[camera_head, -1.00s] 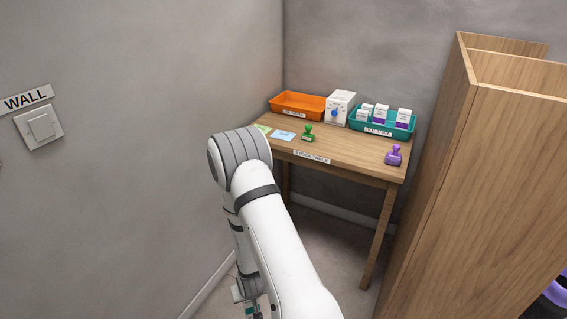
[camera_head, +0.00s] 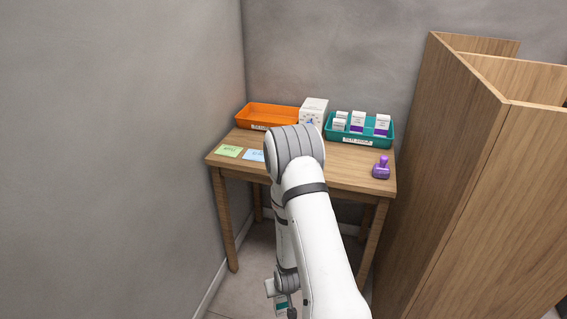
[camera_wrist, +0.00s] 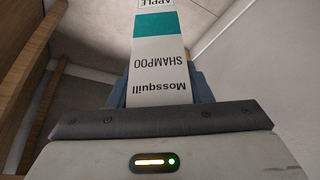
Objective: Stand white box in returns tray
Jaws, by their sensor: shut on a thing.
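My gripper (camera_wrist: 158,88) is shut on a white box (camera_wrist: 158,58) with a teal band, printed "Mossquill SHAMPOO" upside down in the wrist view. In the head view, my gripper and the box (camera_head: 281,309) hang low at the bottom edge, in front of the table and below its top. An orange tray (camera_head: 251,122) stands at the back left of the wooden table (camera_head: 345,173) and looks empty. A teal tray (camera_head: 386,140) at the back right holds several white and purple boxes. The tray labels are too small to read surely.
A white carton (camera_head: 314,104) stands between the trays. A purple stamp (camera_head: 381,168) is at the table's right, and green (camera_head: 229,151) and blue (camera_head: 253,155) notes at its left. A tall wooden cabinet (camera_head: 470,200) stands close on the right; a wall bounds the left.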

